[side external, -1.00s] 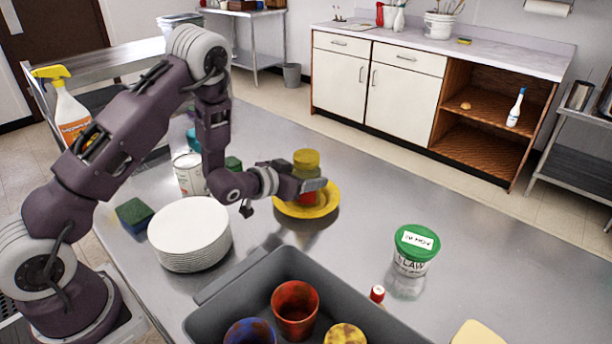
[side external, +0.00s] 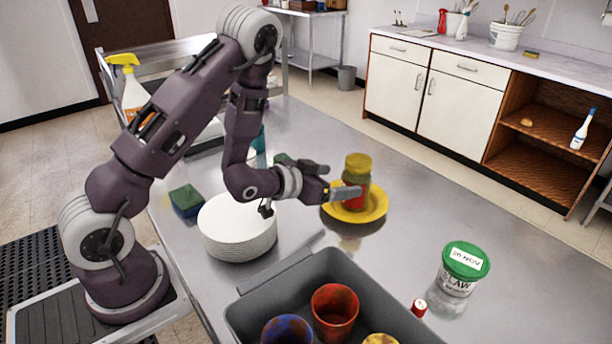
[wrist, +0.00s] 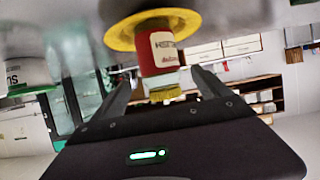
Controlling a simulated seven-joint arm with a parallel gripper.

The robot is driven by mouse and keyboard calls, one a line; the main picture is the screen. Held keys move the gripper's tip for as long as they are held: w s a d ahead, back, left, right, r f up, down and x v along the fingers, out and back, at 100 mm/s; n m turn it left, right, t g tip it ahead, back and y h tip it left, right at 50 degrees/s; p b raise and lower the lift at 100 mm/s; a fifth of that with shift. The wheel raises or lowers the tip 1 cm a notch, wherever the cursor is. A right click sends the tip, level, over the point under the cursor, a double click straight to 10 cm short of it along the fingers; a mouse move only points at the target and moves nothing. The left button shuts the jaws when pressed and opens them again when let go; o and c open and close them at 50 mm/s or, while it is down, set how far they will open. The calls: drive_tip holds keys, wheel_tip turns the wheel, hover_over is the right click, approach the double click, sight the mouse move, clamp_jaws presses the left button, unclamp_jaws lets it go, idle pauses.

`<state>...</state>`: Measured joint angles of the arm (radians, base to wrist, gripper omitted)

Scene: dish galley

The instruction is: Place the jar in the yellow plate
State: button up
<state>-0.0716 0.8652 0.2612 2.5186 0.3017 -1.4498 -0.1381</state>
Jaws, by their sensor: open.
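The jar (side external: 354,181), with a yellow lid and red lower part, stands upright in the yellow plate (side external: 378,208) on the steel counter. My gripper (side external: 343,181) is open and level at the jar's left side, with the near finger passing in front of its lower part. In the wrist view, which looks upside down, the jar (wrist: 166,54) shows a white label and stands against the yellow plate (wrist: 118,38). The open fingers (wrist: 163,85) lie on either side of the jar's line, with a gap to it. The jar's base is partly hidden by the near finger.
A stack of white plates (side external: 238,246) and a sponge (side external: 186,198) are left of the yellow plate. A grey bin (side external: 262,300) with cups is in front. Counter behind the plate is clear.

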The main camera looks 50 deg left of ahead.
drive_tip(key=s+d+r+g+y, duration=0.1)
drive_tip(key=s+r+g, duration=0.1)
drive_tip(key=s+r, duration=0.4)
drive_tip(key=s+d+r+g, duration=0.1)
drive_tip(key=s+r+g, duration=0.15)
drive_tip(key=r, duration=0.55)
drive_tip(key=s+d+r+g, duration=0.1)
drive_tip(key=s+d, duration=0.1)
drive_tip(key=s, duration=0.9)
drive_tip(key=s+d+r+g+h, duration=0.1)
drive_tip(key=s+d+r+g, duration=0.1)
drive_tip(key=s, duration=0.9)
drive_tip(key=shift+d+r, duration=0.25)
drive_tip(key=shift+d, duration=0.1)
